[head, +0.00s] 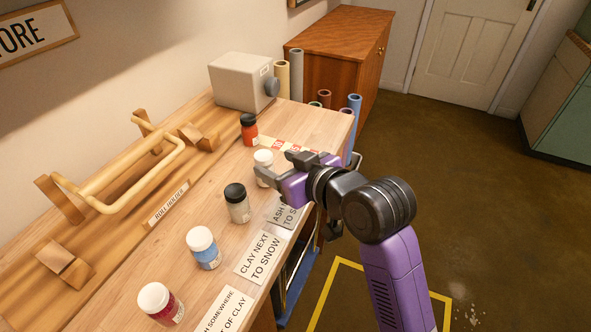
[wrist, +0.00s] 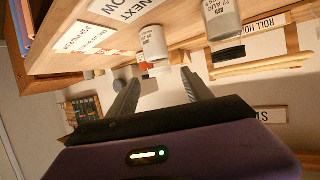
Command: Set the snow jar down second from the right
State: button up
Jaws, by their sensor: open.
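The white jar with a white lid (head: 263,158), which looks like the snow jar, stands upright at the far part of the jar row; its label is unreadable. My gripper (head: 276,164) is open at its right side, with one finger crossing in front of the jar. In the wrist view, which is upside down, the white jar (wrist: 153,42) lies between the lines of the open fingers (wrist: 161,77), near their tips; I cannot tell if they touch. A grey jar with a black lid (head: 237,204) stands nearer, and an orange jar with a black lid (head: 249,130) farther.
A blue jar (head: 206,252) and a crimson jar (head: 160,304), both white-lidded, continue the row nearer. Instruction cards, one reading "CLAY NEXT TO SNOW" (head: 262,256), lie along the table's right edge. A wooden roll holder (head: 120,178) and a grey box (head: 238,82) stand behind.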

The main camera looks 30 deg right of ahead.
jog(key=v, duration=0.7)
jog(key=s+a+f+m+h, duration=0.1)
jog(key=s+f+m+h, duration=0.15)
jog(key=s+f, duration=1)
jog(key=s+t, duration=0.1)
jog(key=s, duration=1.8)
jog(key=shift+s+a+r+n, duration=0.15)
jog(key=shift+a+r+n, duration=0.05)
jog(key=shift+r+n, duration=0.2)
